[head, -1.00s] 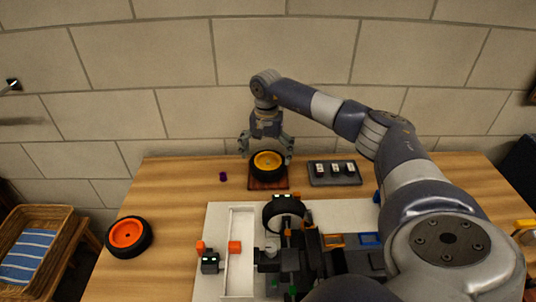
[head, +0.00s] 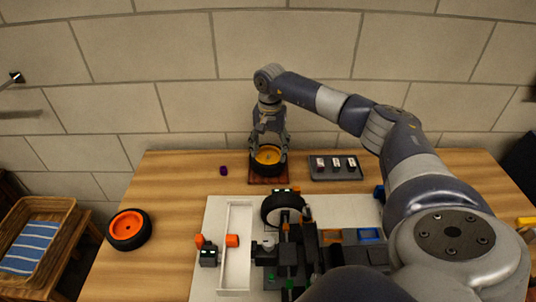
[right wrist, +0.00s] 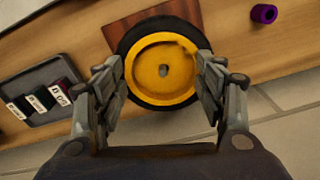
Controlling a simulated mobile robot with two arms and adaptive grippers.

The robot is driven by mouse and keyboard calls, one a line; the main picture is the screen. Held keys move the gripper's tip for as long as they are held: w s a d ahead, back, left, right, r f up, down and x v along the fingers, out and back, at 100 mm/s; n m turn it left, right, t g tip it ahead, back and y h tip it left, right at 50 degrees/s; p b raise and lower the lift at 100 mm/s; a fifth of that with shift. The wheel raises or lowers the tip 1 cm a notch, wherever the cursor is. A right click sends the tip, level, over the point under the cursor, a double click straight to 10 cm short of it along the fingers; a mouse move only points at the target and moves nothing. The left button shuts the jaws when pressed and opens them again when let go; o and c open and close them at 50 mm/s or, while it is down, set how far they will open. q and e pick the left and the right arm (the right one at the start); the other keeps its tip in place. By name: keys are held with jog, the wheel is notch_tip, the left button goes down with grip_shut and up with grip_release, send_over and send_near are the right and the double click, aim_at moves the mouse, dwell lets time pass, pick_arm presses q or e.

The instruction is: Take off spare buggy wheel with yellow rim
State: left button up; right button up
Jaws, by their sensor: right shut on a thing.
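The spare buggy wheel with a yellow rim (head: 267,157) and black tyre lies flat on a dark red-brown wooden stand (head: 268,180) at the back of the table. In the right wrist view the yellow wheel (right wrist: 162,70) is large, with a grey hole or peg end at its centre. My right gripper (head: 268,150) is above it, shut on the tyre, with one finger on each side. In the right wrist view the right gripper's fingers (right wrist: 160,85) touch the tyre's left and right edges. My left gripper is not in view.
A grey tray (head: 335,175) with small labelled blocks stands right of the stand. A purple piece (head: 223,170) lies to its left. An orange-rimmed wheel (head: 128,229) lies at left. The partly built buggy (head: 300,245) sits on a white board in front. A basket (head: 35,240) is at far left.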

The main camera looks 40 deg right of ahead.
jog(key=shift+s+a+f, duration=0.1)
jog(key=shift+a+f, duration=0.25)
jog(key=shift+c, duration=0.7)
jog(key=c, duration=0.5)
jog(key=o, duration=1.3)
jog(key=shift+o, duration=0.2)
jog(key=shift+w+f, duration=0.2)
jog(key=shift+w, duration=0.05)
jog(key=shift+r, duration=0.1)
jog(key=shift+d+r, duration=0.15)
jog(key=shift+r, duration=0.45)
notch_tip(320, 180, up, 11)
jog(key=shift+r, duration=0.1)
